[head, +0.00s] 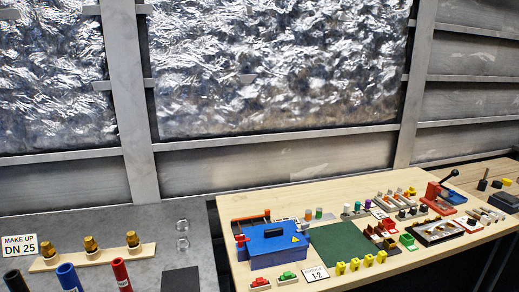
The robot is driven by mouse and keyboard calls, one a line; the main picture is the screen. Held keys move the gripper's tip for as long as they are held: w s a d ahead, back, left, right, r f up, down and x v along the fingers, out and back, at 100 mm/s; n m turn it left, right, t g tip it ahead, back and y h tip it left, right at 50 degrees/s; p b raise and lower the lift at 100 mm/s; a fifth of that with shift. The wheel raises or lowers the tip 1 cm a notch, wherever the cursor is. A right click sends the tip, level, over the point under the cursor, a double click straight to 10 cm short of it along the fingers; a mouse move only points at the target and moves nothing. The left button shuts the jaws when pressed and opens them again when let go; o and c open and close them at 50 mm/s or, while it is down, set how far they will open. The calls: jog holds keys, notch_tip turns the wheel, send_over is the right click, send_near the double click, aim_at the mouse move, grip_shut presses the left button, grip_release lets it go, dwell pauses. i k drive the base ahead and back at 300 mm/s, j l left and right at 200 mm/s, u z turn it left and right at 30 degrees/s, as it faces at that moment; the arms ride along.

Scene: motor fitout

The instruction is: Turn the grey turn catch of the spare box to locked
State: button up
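A blue box (276,252) with a yellow warning triangle stands at the left end of the wooden bench. It has a dark patch on top and a red part (241,239) at its left side. I cannot tell whether it is the spare box. No grey turn catch can be made out at this size, so its position cannot be told. My gripper is not in view.
The wooden bench (340,272) carries a green mat (340,245), yellow parts (368,261), a black tray (440,231) and a red lever device (441,197). A grey table (205,270) at left holds brass fittings on a board (93,257) and coloured tubes.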

aim_at(304, 227)
jog(key=i+l, duration=0.35)
jog(key=i, duration=0.2)
jog(key=i+l, duration=0.35)
jog(key=i, duration=0.15)
